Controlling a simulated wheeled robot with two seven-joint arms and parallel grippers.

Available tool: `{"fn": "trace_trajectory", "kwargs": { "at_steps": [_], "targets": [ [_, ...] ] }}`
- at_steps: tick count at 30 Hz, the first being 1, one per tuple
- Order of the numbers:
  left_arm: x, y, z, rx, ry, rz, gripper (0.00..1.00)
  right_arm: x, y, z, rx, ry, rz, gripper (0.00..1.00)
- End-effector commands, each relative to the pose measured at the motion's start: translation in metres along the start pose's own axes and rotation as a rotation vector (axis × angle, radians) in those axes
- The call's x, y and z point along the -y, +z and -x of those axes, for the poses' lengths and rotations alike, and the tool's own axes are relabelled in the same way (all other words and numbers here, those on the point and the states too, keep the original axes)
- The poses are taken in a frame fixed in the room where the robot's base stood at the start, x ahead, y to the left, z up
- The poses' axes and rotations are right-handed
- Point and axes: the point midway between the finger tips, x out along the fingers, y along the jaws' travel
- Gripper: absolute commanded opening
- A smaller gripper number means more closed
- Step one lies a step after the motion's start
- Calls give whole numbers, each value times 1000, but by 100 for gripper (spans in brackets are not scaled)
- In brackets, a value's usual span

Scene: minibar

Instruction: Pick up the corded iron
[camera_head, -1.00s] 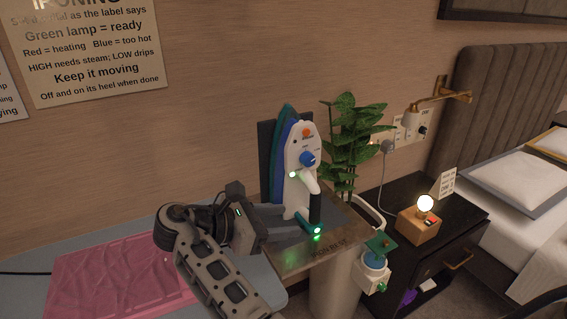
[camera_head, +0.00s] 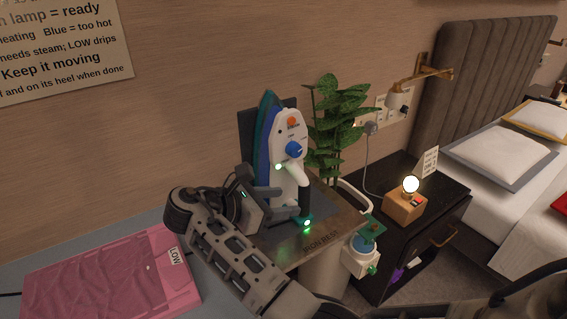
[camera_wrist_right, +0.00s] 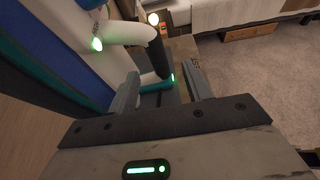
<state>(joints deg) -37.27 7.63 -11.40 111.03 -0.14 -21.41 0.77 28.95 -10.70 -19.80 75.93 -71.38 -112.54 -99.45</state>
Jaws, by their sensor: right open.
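The corded iron (camera_head: 287,155) stands upright on its heel on the iron rest (camera_head: 331,232). It has a white body, a blue and teal soleplate side, a blue dial, an orange button and a lit green lamp. My right gripper (camera_head: 288,203) is open at the iron's lower part, its fingers pointing at the handle. In the right wrist view the dark handle grip (camera_wrist_right: 158,58) lies between the two open fingers (camera_wrist_right: 163,88), with gaps visible beside it. The iron's cord is not clearly visible. My left gripper is out of view.
A pink cloth (camera_head: 110,275) lies on the ironing board at left. A plant (camera_head: 338,120) stands behind the iron. To the right are a white and green device (camera_head: 362,258), a black nightstand (camera_head: 440,205) with a lit bulb (camera_head: 411,184), and a bed (camera_head: 510,160).

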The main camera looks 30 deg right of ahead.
Motion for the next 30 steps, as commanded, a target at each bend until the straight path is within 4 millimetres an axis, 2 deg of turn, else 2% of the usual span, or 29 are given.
{"fn": "trace_trajectory", "kwargs": {
  "at_steps": [7, 15, 23, 28, 29, 30],
  "targets": [
    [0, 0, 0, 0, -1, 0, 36, 1, -1, -15, 0, -1, 0, 50],
    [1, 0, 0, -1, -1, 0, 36, 2, -3, -54, 1, -4, -2, 50],
    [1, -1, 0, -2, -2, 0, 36, 2, -4, -59, -1, -2, -1, 50],
    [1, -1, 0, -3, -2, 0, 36, 2, -3, -59, 0, -2, -1, 5],
    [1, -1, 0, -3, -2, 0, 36, 2, -3, -59, 0, -2, -1, 0],
    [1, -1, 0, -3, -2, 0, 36, 2, -3, -59, 0, -2, -2, 0]
  ]
}}
